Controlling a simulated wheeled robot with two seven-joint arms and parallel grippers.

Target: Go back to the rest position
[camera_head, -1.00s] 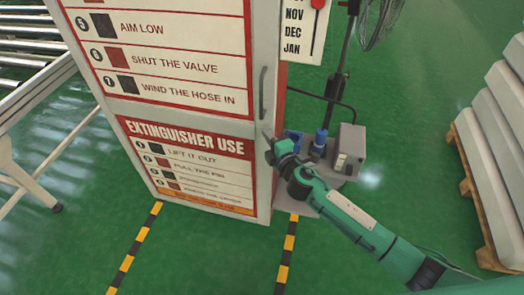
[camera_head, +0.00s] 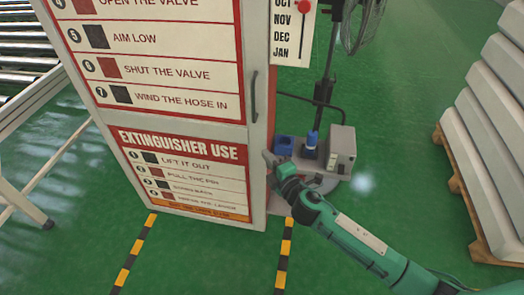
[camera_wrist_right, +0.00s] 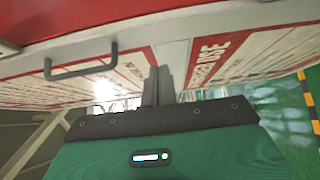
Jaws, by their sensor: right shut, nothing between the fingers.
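My right gripper (camera_head: 268,158) is shut and empty at the end of my green right arm, by the right front edge of the tall white and red cabinet (camera_head: 150,110) in the head view. Its closed fingers (camera_wrist_right: 158,88) also show in the right wrist view, in front of the cabinet's face. The cabinet's grey handle (camera_head: 254,97) is above the gripper and apart from it; in the right wrist view the handle (camera_wrist_right: 82,66) is to the left of the fingers. Whether the fingertips touch the cabinet I cannot tell. My left gripper is out of view.
A stand with a grey box (camera_head: 341,148) and blue items (camera_head: 311,140) is just behind the gripper. A roller conveyor (camera_head: 30,50) is at the left. Green floor in front is clear.

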